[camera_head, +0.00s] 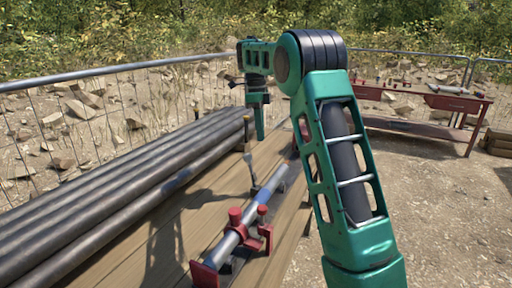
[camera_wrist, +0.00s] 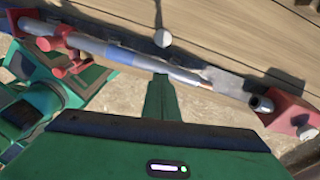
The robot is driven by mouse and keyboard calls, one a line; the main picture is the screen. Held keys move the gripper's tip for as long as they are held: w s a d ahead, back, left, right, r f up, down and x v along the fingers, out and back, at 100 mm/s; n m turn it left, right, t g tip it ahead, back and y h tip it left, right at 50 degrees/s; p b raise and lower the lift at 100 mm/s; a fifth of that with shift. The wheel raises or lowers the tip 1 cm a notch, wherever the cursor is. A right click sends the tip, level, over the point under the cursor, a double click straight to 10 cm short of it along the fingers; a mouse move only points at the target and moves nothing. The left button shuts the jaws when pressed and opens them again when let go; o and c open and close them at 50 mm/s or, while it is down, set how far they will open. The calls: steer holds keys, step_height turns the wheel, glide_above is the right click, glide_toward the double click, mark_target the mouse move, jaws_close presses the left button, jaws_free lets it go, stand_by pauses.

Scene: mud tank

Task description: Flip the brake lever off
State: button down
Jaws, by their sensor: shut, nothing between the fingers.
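A thin dark lever with a round grey knob (camera_wrist: 162,38) shows at the top of the wrist view, over the wooden planks. In the head view the lever (camera_head: 251,172) is a slim rod beside the pipe clamp, its knob near the grey pipe. I take it for the brake lever; which position it is in I cannot tell. My gripper (camera_head: 260,138) points down, shut and empty, just right of and above the lever in the head view. In the wrist view my gripper (camera_wrist: 158,82) is below the knob in the picture, with a visible gap between them.
A grey pipe (camera_head: 245,222) in a red clamp (camera_head: 262,238) lies along the wooden deck (camera_head: 185,225). Several long dark pipes (camera_head: 110,195) are stacked at left. A red table (camera_head: 430,103) stands behind at right. A wire fence with a rail (camera_head: 90,75) runs behind.

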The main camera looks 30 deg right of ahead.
steer(key=r, duration=0.4)
steer(key=shift+w+a+r, duration=0.2)
steer(key=shift+w+r, duration=0.15)
steer(key=shift+w, duration=0.05)
steer(key=s+d+f+n, duration=0.15)
steer(key=s+n, duration=0.35)
steer(key=s, duration=0.7)
steer(key=s+d+f+n, duration=0.1)
steer(key=s+d+n, duration=0.35)
steer(key=s, duration=0.85)
steer(key=s+a+f+n, duration=0.2)
steer(key=s+f+n, duration=0.1)
steer(key=s, duration=0.4)
steer(key=s+a+f+n+t, duration=0.1)
steer(key=s+a+f+n, duration=0.2)
steer(key=s, duration=0.4)
steer(key=s+a+f+n, duration=0.3)
steer(key=s+f+n, duration=0.2)
steer(key=s+f, duration=0.1)
steer(key=shift+s+a+t+y, duration=0.15)
steer(key=shift+s+t+y, duration=0.15)
steer(key=shift+s, duration=0.1)
steer(key=shift+w+f, duration=0.1)
steer(key=shift+w, duration=0.05)
